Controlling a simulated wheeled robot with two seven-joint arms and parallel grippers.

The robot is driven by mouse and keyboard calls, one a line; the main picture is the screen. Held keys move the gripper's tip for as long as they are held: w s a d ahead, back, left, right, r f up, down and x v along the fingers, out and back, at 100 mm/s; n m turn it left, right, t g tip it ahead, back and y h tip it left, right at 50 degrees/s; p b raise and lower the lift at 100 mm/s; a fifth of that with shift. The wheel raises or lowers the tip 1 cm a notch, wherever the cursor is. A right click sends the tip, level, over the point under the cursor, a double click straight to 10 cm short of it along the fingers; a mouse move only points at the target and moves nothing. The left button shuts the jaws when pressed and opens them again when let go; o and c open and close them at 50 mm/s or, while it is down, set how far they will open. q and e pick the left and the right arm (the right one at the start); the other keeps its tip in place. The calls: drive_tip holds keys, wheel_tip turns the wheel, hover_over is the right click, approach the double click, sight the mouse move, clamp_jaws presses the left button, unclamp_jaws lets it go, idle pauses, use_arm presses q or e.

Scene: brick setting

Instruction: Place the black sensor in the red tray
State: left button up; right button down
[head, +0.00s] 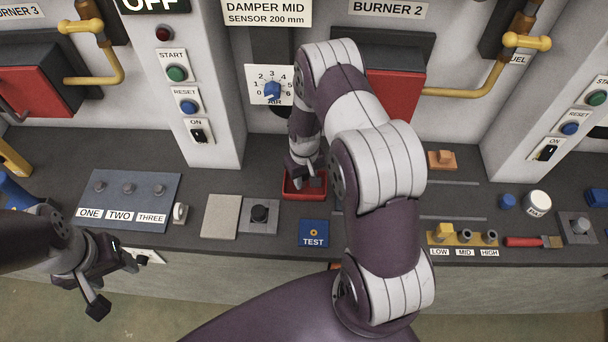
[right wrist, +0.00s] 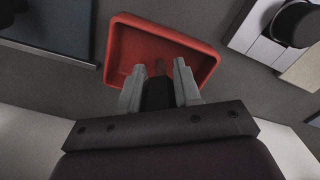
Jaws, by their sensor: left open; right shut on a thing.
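The red tray (head: 291,192) sits on the dark bench, in front of the damper panel. It fills the upper middle of the right wrist view (right wrist: 204,51). My right gripper (head: 304,174) reaches down over the tray. In the right wrist view my right gripper (right wrist: 158,78) is shut on the black sensor (right wrist: 157,92), a dark piece between its fingers. The fingertips overlap the tray; I cannot tell whether the sensor touches its floor. The sensor is hidden in the head view. My left gripper (head: 119,284) is open and empty at the front left, off the bench edge.
A blue TEST pad (head: 314,233) lies in front of the tray. A grey plate with a black knob (head: 259,214) and a beige plate (head: 221,216) lie to its left. A blue-grey ONE TWO THREE board (head: 128,206) is further left. The damper dial (head: 271,90) is behind the tray.

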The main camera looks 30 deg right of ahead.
drive_tip(key=shift+s+d, duration=0.15)
drive_tip(key=shift+d, duration=0.05)
drive_tip(key=shift+f, duration=0.2)
drive_tip(key=c, duration=0.8)
unclamp_jaws()
drive_tip(key=shift+r, duration=0.1)
drive_tip(key=shift+r, duration=0.25)
drive_tip(key=r+b, duration=0.1)
drive_tip(key=r, duration=0.3)
drive_tip(key=r+b, duration=0.1)
drive_tip(key=r, duration=0.7)
drive_tip(key=shift+s+a+b, duration=0.1)
drive_tip(key=shift+a+b, duration=0.15)
drive_tip(key=shift+b, duration=0.15)
drive_tip(key=shift+t, duration=0.7)
drive_tip(key=s+a+r, duration=0.2)
drive_tip(key=s, duration=0.2)
drive_tip(key=s+a+r, duration=0.2)
drive_tip(key=s+a, duration=0.1)
drive_tip(key=s, duration=0.1)
drive_tip(key=s+a+r, duration=0.2)
drive_tip(key=s+r, duration=0.1)
drive_tip(key=s, duration=0.2)
drive_tip(key=shift+a, duration=0.4)
